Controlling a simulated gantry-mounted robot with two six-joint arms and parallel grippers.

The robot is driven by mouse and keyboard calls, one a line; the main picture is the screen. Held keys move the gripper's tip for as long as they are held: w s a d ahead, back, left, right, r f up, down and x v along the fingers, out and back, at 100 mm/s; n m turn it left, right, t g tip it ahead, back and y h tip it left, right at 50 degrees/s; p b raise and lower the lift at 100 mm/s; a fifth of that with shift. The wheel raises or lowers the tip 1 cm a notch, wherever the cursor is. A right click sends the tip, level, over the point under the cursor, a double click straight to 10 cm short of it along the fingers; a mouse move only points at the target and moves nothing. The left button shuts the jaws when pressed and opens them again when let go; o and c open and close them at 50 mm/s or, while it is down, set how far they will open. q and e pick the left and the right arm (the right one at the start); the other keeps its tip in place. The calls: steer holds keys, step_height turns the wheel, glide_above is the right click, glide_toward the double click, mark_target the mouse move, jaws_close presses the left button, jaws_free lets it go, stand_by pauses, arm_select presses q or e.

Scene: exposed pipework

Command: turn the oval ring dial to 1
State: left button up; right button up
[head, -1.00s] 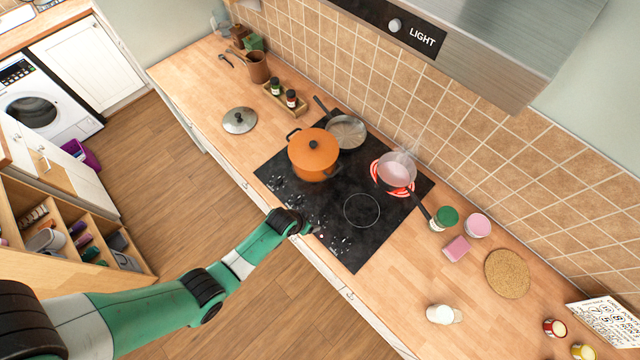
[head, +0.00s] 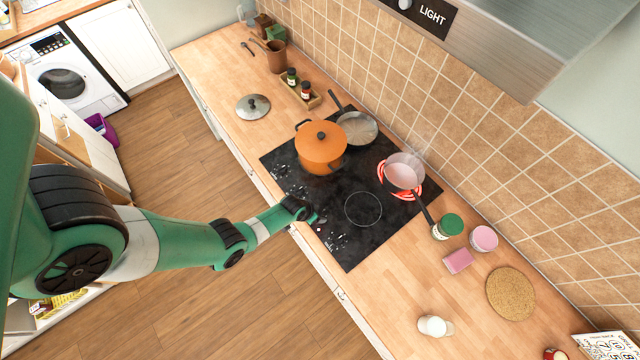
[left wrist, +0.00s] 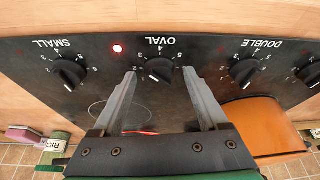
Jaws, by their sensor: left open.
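The OVAL dial (left wrist: 160,70) is a round black knob on the black panel, upside down in the left wrist view. Its white pointer mark sits on the lower left side of the knob as pictured; which number it meets is hard to read. A red light (left wrist: 117,48) glows beside it. My left gripper (left wrist: 160,73) is open, one fingertip on each side of the knob, with no clear contact. In the head view my left gripper (head: 318,221) is at the front edge of the black cooktop (head: 350,242), hiding the dial. My right gripper is not in view.
SMALL (left wrist: 70,72) and DOUBLE (left wrist: 244,72) dials flank the OVAL one. An orange pot (head: 320,148) and a frying pan (head: 357,128) stand on the hob. A steaming saucepan (head: 404,170) sits on a glowing red ring, its handle pointing toward the front right.

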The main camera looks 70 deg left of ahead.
arm_select(q)
jaws_close()
stand_by(0.4)
